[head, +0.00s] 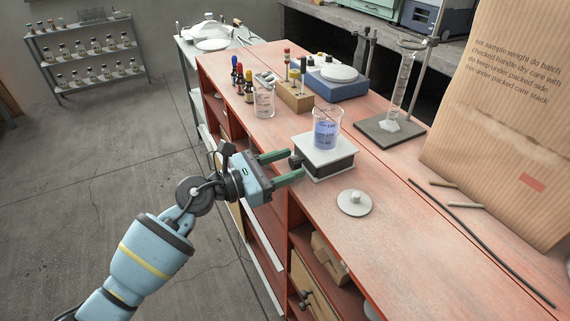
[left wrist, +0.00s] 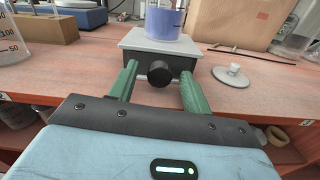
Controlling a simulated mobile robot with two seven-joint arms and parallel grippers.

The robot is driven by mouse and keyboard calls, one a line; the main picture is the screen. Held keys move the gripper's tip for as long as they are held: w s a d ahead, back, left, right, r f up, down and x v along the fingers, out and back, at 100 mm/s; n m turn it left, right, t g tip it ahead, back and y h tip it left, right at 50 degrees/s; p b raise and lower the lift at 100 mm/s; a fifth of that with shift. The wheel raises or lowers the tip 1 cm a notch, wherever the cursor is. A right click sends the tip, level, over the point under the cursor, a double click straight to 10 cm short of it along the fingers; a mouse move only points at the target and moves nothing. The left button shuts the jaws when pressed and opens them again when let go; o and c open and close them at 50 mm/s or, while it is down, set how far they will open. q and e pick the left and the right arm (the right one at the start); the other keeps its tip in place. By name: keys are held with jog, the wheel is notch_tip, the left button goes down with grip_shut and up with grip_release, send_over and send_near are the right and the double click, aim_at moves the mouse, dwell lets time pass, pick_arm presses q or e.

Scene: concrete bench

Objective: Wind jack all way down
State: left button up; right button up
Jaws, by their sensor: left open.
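The jack (head: 324,158) stands on the red bench near its front edge, with a pale top plate and a dark body. A beaker of blue liquid (head: 325,130) stands on the plate. The jack's black knob (head: 296,161) faces my left gripper (head: 284,167). The left gripper is open, its green fingers on either side of the knob. In the left wrist view the knob (left wrist: 160,74) sits between the fingertips with gaps on both sides. The jack's plate (left wrist: 150,42) looks level and low over its body. My right gripper is not in view.
A pale lid with a knob (head: 354,203) lies right of the jack. An empty beaker (head: 264,102), a wooden block (head: 295,96) and a blue device (head: 337,85) stand behind. A cylinder stand (head: 390,131) and large paper sack (head: 505,130) are farther right.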

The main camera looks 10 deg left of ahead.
pick_arm(q)
jog(key=c, duration=1)
jog(key=n+p, duration=0.2)
jog(key=n, duration=0.1)
jog(key=shift+r+p, duration=0.3)
jog(key=shift+p, duration=0.1)
jog(key=shift+n+p, duration=0.3)
jog(key=shift+n, duration=0.4)
jog(key=shift+f+n, duration=0.1)
jog(key=shift+n, duration=0.3)
jog(key=shift+f+n, duration=0.2)
jog(key=shift+n, duration=0.1)
jog(key=o, duration=0.9)
jog(key=shift+o, duration=0.5)
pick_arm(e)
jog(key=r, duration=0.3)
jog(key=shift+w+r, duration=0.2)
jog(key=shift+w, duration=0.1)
